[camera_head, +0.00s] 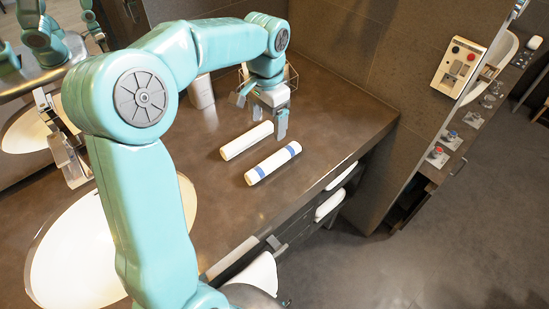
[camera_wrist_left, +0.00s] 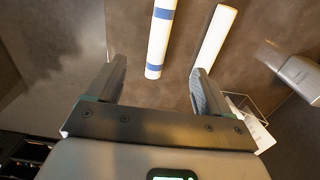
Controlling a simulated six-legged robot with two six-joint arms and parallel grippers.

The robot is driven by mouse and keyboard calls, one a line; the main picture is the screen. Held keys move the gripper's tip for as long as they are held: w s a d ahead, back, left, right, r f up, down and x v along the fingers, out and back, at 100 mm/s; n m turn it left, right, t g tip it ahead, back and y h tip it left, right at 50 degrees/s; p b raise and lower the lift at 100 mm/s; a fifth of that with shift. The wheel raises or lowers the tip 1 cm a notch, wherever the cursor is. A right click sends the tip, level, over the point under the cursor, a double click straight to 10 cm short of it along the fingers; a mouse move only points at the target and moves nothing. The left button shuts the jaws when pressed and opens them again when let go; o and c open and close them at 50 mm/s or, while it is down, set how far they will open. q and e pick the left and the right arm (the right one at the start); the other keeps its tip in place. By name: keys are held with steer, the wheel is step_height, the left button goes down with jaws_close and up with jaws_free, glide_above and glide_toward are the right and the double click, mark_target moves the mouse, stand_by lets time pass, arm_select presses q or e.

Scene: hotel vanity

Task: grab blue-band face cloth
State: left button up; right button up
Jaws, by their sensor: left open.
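The blue-band face cloth (camera_head: 272,163) is a white roll with blue bands, lying on the brown vanity counter (camera_head: 340,130). A plain white roll (camera_head: 246,140) lies beside it, to its upper left. My left gripper (camera_head: 262,115) is open and empty above the counter, just behind the two rolls. In the left wrist view, the blue-band cloth (camera_wrist_left: 159,40) is ahead of the gap between my open fingers (camera_wrist_left: 155,85), nearer the left finger. The plain roll (camera_wrist_left: 213,38) is ahead of the right finger. My right gripper does not show.
A white basin (camera_head: 80,255) is at the lower left, partly behind my left arm. A white cup-like container (camera_head: 201,92) and a wire basket (camera_head: 291,76) stand at the back. A wall panel (camera_head: 459,66) is at right. The counter right of the rolls is clear.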

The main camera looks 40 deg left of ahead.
arm_select(q)
glide_above(269, 161)
step_height(269, 161, down, 9)
steer(key=shift+f, duration=0.15)
steer(key=shift+s+f, duration=0.15)
steer(key=shift+f, duration=0.2)
steer(key=shift+f+p, duration=0.7)
steer(key=shift+f, duration=2.2)
steer(key=c, duration=1.1)
